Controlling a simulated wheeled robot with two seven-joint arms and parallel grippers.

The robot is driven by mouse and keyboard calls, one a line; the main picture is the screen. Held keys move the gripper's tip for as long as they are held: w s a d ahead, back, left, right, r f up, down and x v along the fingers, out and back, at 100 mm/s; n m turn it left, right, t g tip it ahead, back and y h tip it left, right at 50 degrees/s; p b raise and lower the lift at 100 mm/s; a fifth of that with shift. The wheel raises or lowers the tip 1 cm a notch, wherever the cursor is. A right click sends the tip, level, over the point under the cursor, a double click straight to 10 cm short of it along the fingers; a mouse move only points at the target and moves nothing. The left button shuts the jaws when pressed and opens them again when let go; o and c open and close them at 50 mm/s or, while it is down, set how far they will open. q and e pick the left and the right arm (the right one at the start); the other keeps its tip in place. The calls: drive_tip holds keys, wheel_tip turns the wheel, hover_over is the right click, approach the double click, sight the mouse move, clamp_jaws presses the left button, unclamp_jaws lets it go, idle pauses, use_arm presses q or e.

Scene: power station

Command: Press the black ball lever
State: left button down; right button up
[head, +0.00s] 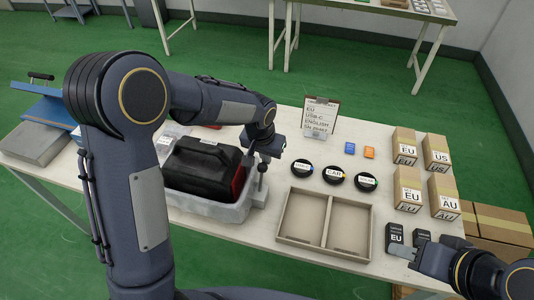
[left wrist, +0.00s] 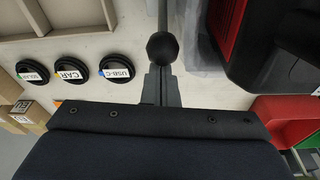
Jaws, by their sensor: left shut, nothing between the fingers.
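The black ball lever shows in the left wrist view as a dark ball (left wrist: 162,47) on a thin rod, just beyond my left gripper's fingertips (left wrist: 160,70). In the head view the ball (head: 262,168) sits on its rod at the right end of the grey tray. My left gripper (head: 264,158) is shut and empty, pointing down right above the ball. I cannot tell whether the fingertips touch it. My right gripper (head: 402,252) is at the lower right beside a small black box; its jaws are unclear.
A black and red case (head: 203,168) lies in the grey tray (head: 220,208) left of the lever. A clipboard sign (head: 319,117) stands behind.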

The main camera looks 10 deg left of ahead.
use_arm(q)
drive_tip(key=s+t+b, duration=1)
drive_tip(key=t+b, duration=0.1)
drive_tip(key=b, duration=2.7)
drive_tip(key=shift+s+a+r+t+h, duration=0.3)
drive_tip(key=shift+a+h, duration=0.1)
drive_tip(key=shift+a, duration=0.05)
drive_tip(key=shift+r, duration=0.1)
drive_tip(key=s+r+p, duration=0.4)
drive_tip(key=s+r, duration=0.2)
drive_tip(key=r, duration=0.1)
drive_tip(key=shift+s+a, duration=0.2)
